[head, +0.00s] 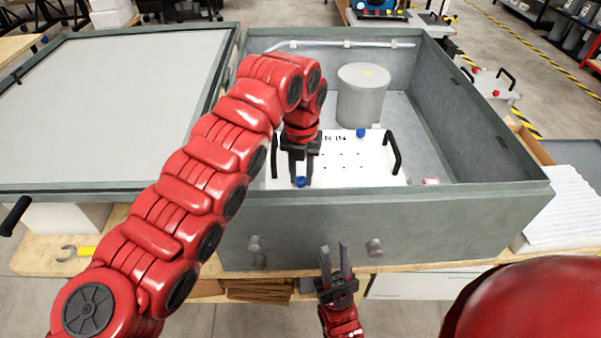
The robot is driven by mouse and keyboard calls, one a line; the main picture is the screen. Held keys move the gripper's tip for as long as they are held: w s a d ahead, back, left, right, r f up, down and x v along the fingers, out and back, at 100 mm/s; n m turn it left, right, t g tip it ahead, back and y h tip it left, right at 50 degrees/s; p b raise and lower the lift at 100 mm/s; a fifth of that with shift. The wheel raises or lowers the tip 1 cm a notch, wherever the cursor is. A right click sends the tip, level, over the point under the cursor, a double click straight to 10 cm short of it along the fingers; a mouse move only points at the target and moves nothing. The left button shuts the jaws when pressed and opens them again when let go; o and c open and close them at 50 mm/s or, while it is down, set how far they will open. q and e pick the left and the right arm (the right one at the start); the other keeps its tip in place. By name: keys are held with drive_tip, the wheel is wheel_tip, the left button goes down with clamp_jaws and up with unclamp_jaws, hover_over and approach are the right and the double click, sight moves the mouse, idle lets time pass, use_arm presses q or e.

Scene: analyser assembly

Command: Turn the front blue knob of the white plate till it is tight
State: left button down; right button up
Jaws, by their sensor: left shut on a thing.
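The white plate (345,165) with black handles lies inside the open grey case (370,215), near its front wall. The front blue knob (300,182) is at the plate's front left. My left gripper (299,177) points down at it with its fingers shut around the knob. A second blue knob (361,133) stands at the plate's back edge, clear of both grippers. My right gripper (336,250) is in front of the case's front wall, with its fingers apart and nothing between them.
A grey cylinder (361,98) stands behind the plate inside the case. The case's lid (110,105) is open to the left. A wrench (75,253) lies on the wooden bench at the left. The case floor right of the plate is mostly free.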

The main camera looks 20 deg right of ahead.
sight(303, 179)
use_arm(q)
drive_tip(key=shift+d+r+m, duration=0.15)
drive_tip(key=shift+m, duration=0.45)
drive_tip(key=c, duration=1.1)
unclamp_jaws()
drive_tip(key=o, duration=0.5)
drive_tip(key=shift+d, duration=0.1)
wheel_tip(303, 179, up, 6)
drive_tip(key=shift+r+b, duration=0.1)
drive_tip(key=shift+b, duration=0.2)
wheel_tip(303, 179, up, 11)
drive_tip(key=p, duration=1)
drive_tip(key=shift+p, duration=0.35)
